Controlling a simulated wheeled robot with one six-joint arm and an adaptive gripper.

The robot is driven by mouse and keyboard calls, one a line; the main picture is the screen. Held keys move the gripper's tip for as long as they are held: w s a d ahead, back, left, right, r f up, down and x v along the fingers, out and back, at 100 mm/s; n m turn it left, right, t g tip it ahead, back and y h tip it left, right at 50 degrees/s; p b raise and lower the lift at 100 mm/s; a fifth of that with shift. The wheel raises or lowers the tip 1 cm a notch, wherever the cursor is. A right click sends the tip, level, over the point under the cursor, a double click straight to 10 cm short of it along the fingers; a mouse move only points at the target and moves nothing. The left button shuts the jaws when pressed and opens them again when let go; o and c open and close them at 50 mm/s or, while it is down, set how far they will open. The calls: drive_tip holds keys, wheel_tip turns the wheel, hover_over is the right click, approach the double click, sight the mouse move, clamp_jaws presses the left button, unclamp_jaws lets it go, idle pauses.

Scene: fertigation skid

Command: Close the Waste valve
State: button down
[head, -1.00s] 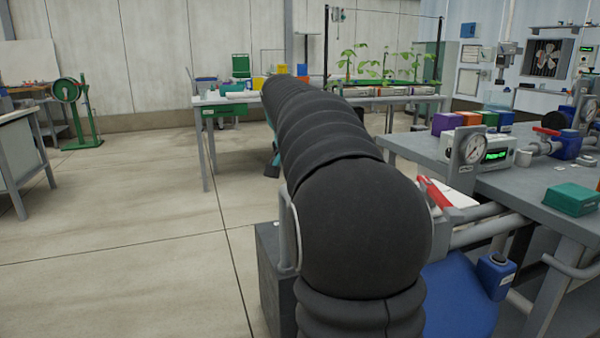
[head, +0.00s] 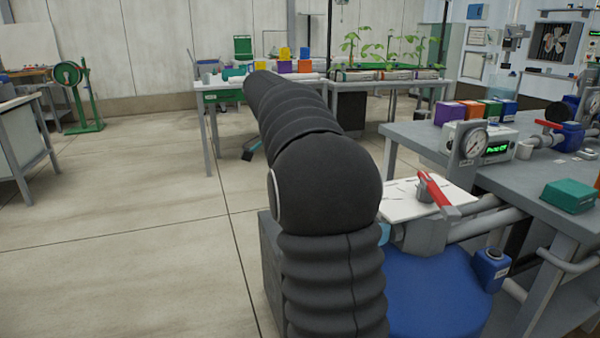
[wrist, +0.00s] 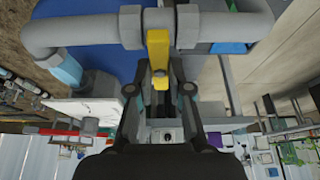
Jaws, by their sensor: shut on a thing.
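In the wrist view a yellow valve handle (wrist: 158,50) stands out from a grey pipe fitting (wrist: 146,20). My gripper (wrist: 159,82) has its two fingers on either side of this handle and is shut on it. The fingertips are partly hidden by the handle and the dark linkages. In the head view my black arm covers my gripper and the yellow handle. No label reading Waste can be made out in either view.
A red-handled valve (head: 433,190) sits on grey pipework beside the bench, above a blue barrel (head: 435,290). A gauge (head: 473,145) and a green box (head: 569,196) stand on the bench. Another red handle (head: 547,125) is further back.

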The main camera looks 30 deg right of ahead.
drive_tip(key=shift+m, duration=0.3)
idle(0.4)
drive_tip(key=c, duration=1.1)
unclamp_jaws()
drive_tip(key=v, duration=1.2)
drive_tip(key=shift+w, duration=0.25)
